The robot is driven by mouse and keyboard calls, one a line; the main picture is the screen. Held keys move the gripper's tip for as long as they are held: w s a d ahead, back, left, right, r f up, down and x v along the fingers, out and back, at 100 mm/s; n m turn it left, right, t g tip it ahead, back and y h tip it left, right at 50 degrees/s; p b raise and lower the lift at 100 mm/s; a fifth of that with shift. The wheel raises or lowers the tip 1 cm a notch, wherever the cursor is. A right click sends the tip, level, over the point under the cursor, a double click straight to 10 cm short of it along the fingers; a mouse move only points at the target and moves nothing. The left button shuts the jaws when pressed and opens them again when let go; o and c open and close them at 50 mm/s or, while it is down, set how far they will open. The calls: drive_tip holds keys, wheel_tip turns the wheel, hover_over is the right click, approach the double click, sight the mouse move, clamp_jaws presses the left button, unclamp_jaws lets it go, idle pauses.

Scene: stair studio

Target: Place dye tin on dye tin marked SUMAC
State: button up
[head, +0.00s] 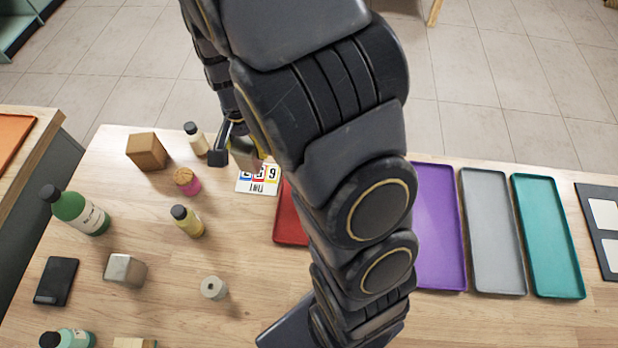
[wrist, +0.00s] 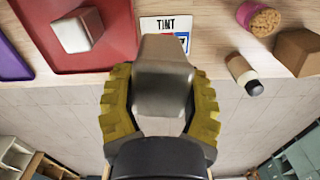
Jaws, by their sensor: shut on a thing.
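My gripper (head: 240,150) is shut on a silvery, block-shaped dye tin, held between the yellow finger pads. The held tin (wrist: 163,85) fills the middle of the wrist view; in the head view it is mostly hidden by my arm. A second silvery tin (wrist: 78,32) stands on the red tray (wrist: 105,50) in the wrist view; my arm hides it in the head view. A third metal tin (head: 125,270) stands on the table at the left in the head view. No SUMAC marking is readable on any tin.
A TINT card (head: 258,180) lies beneath the gripper. A wooden cube (head: 147,151), a pink pot (head: 187,181) and several bottles stand to the left. Purple (head: 438,225), grey (head: 492,230) and teal (head: 547,235) trays lie to the right, with no objects visible on them.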

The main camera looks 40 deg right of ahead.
drive_tip(key=s+d+r+m+y, duration=0.1)
drive_tip(key=s+d+r+m, duration=0.3)
drive_tip(key=s+d, duration=0.55)
drive_tip(key=shift+n, duration=0.7)
drive_tip(key=f, duration=0.5)
drive_tip(key=a+f, duration=0.1)
drive_tip(key=f, duration=0.1)
drive_tip(key=shift+s+f, duration=0.2)
drive_tip(key=shift+f, duration=0.1)
drive_tip(key=o, duration=1.1)
